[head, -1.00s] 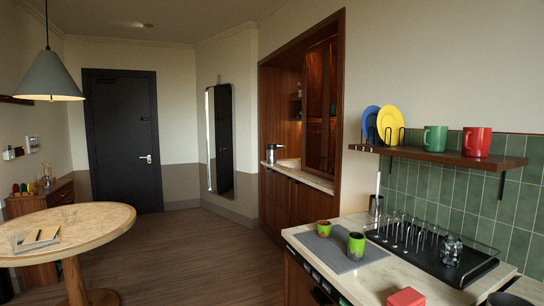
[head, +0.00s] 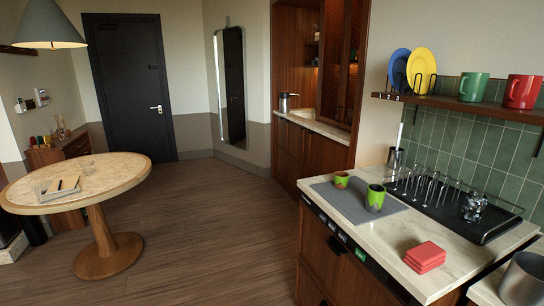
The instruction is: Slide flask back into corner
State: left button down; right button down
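A silver flask with a dark top and handle (head: 283,102) stands upright on the pale counter (head: 318,125) inside the wooden alcove, small and far off in the head view. It is near the left end of that counter, and its exact gap to the alcove walls is too small to tell. Neither of my grippers shows in the head view.
A round table (head: 130,166) stands at left. At right, a nearer counter (head: 385,234) holds green cups (head: 375,198), a red stack (head: 426,256), a black dish rack (head: 440,206) and a steel jug (head: 394,160). Wooden floor (head: 215,225) lies clear between.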

aim_at(284, 97)
jog(key=i+j+u, duration=0.3)
jog(key=i, duration=1.2)
jog(key=i+j+u, duration=0.1)
jog(key=i+u, duration=0.25)
jog(key=i, duration=1.15)
jog(key=i+l+z, duration=0.3)
jog(key=i, duration=0.25)
jog(key=i+z, duration=0.25)
jog(key=i, duration=0.3)
jog(key=i+z, duration=0.3)
jog(key=i, duration=0.25)
jog(key=i+j+z, duration=0.25)
jog(key=i, duration=0.3)
jog(key=i+j+z, duration=0.3)
jog(key=i, duration=0.25)
